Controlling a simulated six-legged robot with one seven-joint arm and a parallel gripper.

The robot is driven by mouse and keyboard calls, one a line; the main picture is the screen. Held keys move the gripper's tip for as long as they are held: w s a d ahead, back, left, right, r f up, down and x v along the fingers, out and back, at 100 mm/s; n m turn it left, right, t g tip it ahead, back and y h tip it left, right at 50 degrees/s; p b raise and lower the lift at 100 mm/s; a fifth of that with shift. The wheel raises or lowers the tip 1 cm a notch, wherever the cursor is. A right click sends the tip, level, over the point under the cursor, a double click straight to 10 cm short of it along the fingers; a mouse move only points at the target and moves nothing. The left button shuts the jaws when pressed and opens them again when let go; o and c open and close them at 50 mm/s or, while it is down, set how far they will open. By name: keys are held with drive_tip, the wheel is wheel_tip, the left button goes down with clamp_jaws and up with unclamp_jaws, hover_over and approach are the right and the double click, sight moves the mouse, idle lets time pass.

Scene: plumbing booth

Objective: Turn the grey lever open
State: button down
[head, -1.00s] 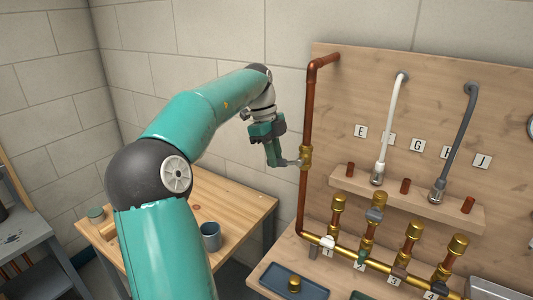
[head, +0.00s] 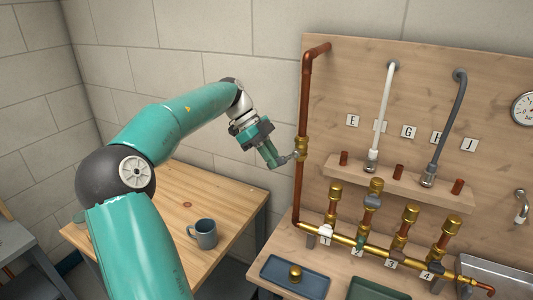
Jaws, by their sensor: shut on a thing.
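A brass valve (head: 302,149) sits on the tall copper pipe at the left edge of the wooden board. Its small grey lever (head: 289,157) sticks out to the left of the pipe, roughly sideways. My gripper (head: 274,162) reaches in from the upper left, tilted down to the right. It is shut on the outer end of the grey lever, and its fingers hide that end.
A brass manifold (head: 345,241) with several capped, numbered outlets runs below, with trays in front, including a blue tray (head: 294,275). White (head: 381,120) and grey (head: 449,125) hoses hang on the board. A mug (head: 203,234) stands on the wooden table (head: 160,215).

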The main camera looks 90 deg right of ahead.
drive_tip(key=shift+s+f+g+y, duration=0.1)
drive_tip(key=shift+f+g+y, duration=0.4)
drive_tip(key=shift+g, duration=0.4)
drive_tip(key=f+g, duration=0.1)
drive_tip(key=s+f+g+y, duration=0.1)
drive_tip(key=g, duration=0.1)
drive_tip(key=shift+s+a+g, duration=0.25)
drive_tip(key=shift+a+g, duration=0.05)
drive_tip(key=shift+a, duration=0.05)
drive_tip(key=shift+s+a+f+g+y, duration=0.25)
drive_tip(key=shift+s+g+y, duration=0.15)
drive_tip(key=shift+g, duration=0.3)
drive_tip(key=shift+s+a+f+g+y, duration=0.1)
drive_tip(key=shift+s+f+g+y, duration=0.15)
drive_tip(key=shift+s+g, duration=0.35)
drive_tip(key=shift+s+a+f+g+y, duration=0.25)
drive_tip(key=shift+g+y, duration=0.1)
drive_tip(key=shift+g, duration=0.45)
drive_tip(key=c, duration=1.4)
unclamp_jaws()
drive_tip(key=shift+s, duration=0.1)
